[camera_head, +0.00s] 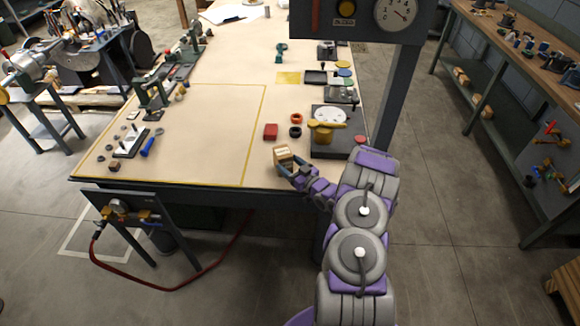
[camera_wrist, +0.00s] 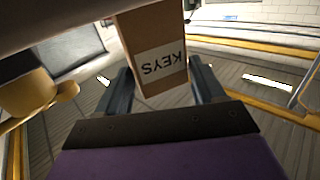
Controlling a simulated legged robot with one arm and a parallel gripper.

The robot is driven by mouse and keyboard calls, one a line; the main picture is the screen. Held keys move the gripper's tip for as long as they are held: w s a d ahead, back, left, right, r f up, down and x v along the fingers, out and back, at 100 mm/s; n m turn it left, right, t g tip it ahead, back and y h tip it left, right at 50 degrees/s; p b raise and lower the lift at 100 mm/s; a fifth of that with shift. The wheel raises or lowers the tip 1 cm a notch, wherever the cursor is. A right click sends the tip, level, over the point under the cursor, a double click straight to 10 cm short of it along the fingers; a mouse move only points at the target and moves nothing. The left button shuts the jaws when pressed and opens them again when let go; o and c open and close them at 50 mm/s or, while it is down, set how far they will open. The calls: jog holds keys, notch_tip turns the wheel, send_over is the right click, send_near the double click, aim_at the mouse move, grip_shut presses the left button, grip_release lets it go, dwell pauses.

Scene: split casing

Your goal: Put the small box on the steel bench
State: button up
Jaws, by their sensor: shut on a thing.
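The small box (camera_head: 283,154) is light brown and sits at the near edge of the large tan-topped table (camera_head: 205,150). In the wrist view the box (camera_wrist: 150,50) has a white label reading "KEYS", which appears upside down. My gripper (camera_head: 290,164) is shut on the box, with one dark finger on each side of it in the wrist view (camera_wrist: 163,88). I cannot tell whether the box touches the table top. I cannot tell for certain which surface is the steel bench; a dark metal bench (camera_head: 40,97) carrying a machine stands at the far left.
A grey post with a gauge panel (camera_head: 390,100) rises at the right. The yellow-outlined table area left of the box is mostly clear.

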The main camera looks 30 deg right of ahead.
jog(key=o, duration=1.3)
jog(key=shift+s, duration=0.15)
jog(key=s+d+p, duration=0.2)
jog(key=s, duration=0.9)
jog(key=w+r+g, duration=0.1)
jog(key=w, duration=0.1)
jog(key=w+r+n+g, duration=0.1)
jog(key=w+g, duration=0.1)
jog(key=shift+r+h, duration=0.2)
jog(key=shift+h, duration=0.1)
jog(key=s+a+r+g+h, duration=0.2)
jog(key=s+a+r+g, duration=0.15)
jog(key=r, duration=0.35)
jog(key=s+a+r+g+h, duration=0.2)
jog(key=a+r+g+h, duration=0.1)
jog(key=r+g, duration=0.3)
jog(key=s+a+r+m+g, duration=0.1)
jog(key=s+a+r+g, duration=0.1)
jog(key=s+a+r, duration=0.2)
jog(key=s+a+r+m+g+y, duration=0.1)
jog(key=s+a+r, duration=0.4)
jog(key=s, duration=1.4)
jog(key=s+a+r+m+g+y, duration=0.1)
jog(key=s+a+r+g, duration=0.3)
jog(key=s+a, duration=0.7)
jog(key=shift+s+a+r, duration=0.3)
jog(key=shift+s+r, duration=0.05)
jog(key=shift+s, duration=0.05)
